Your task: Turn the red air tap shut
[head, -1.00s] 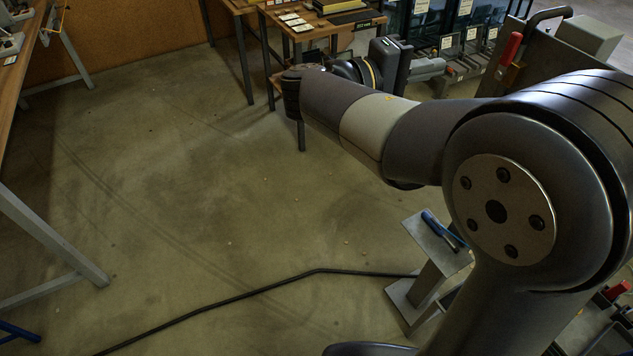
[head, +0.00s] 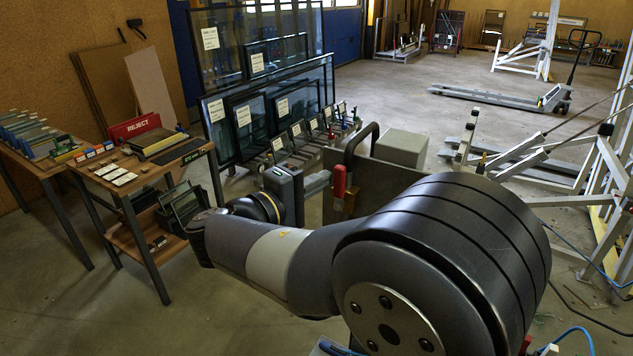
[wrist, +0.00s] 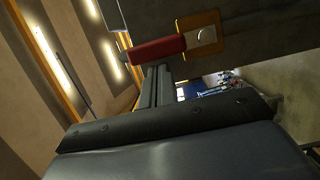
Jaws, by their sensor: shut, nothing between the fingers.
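The red air tap (head: 339,181) is on the side of a grey metal panel, its red handle standing upright above a brass-coloured body. In the wrist view the red handle (wrist: 157,49) points left from the brass body (wrist: 200,35), because that view is tilted. My gripper (head: 322,182) is shut and empty, just left of the tap in the head view. In the wrist view the shut fingers (wrist: 157,78) reach up close to the handle. I cannot tell whether they touch it.
The grey panel (head: 372,190) has a black curved handle and a grey box (head: 401,148) beside it. Glass panes (head: 262,110) stand behind. A table (head: 130,185) with a red REJECT sign is at left. White frames are at right, with open floor behind.

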